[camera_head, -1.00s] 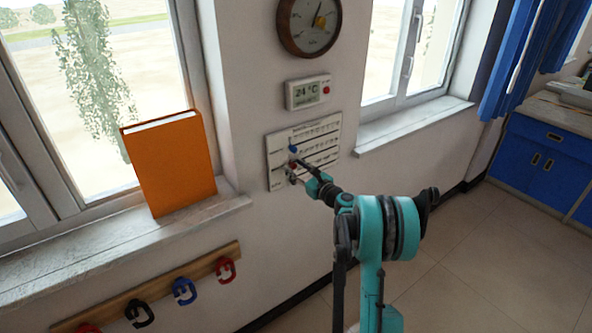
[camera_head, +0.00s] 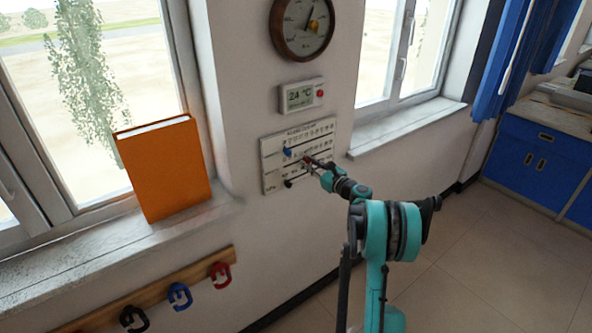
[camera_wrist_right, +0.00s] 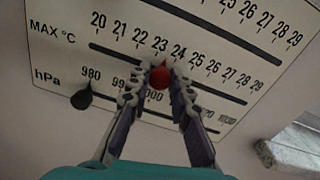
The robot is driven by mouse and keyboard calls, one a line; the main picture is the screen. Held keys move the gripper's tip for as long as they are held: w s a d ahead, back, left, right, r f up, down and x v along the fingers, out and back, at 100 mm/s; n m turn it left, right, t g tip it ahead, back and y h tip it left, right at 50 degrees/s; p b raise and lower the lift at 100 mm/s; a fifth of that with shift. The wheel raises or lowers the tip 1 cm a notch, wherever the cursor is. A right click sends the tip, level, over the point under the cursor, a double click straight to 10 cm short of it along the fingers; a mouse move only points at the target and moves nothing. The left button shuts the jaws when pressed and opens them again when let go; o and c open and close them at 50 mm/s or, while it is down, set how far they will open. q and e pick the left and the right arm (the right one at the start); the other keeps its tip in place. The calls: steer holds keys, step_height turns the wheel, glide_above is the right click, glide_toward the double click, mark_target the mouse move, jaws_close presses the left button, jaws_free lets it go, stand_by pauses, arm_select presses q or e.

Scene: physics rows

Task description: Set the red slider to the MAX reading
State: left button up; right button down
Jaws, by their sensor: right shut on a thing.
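The white scale board (camera_head: 270,163) hangs on the wall below the digital display. Its red slider (camera_wrist_right: 160,77) sits on the MAX °C row, with its tip close to the 23 mark in the right wrist view. My right gripper (camera_wrist_right: 158,88) is shut on the red slider, one finger on each side; the gripper also shows at the board in the head view (camera_head: 310,164). The blue slider (camera_head: 287,152) is on the row above. The black slider (camera_wrist_right: 82,99) is at the left of the hPa row, near 980. My left gripper is out of view.
The digital display (camera_head: 302,95) above the board appears to read 24 °C, with a red dot at its right. A round dial (camera_head: 303,25) hangs above it. An orange book (camera_head: 165,170) stands on the left windowsill, and hooks hang below on a wooden rail (camera_head: 150,290).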

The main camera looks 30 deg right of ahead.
mark_target(325, 151)
steer(key=d, duration=0.7)
steer(key=w+d, duration=0.1)
steer(key=d, duration=0.2)
steer(key=shift+d, duration=0.35)
steer(key=c, duration=1.3)
jaws_free()
steer(key=shift+c, duration=0.2)
steer(key=shift+s, duration=0.1)
steer(key=s+d, duration=0.1)
steer(key=s, duration=1.1)
steer(key=shift+d, duration=0.15)
steer(key=shift+w, duration=0.1)
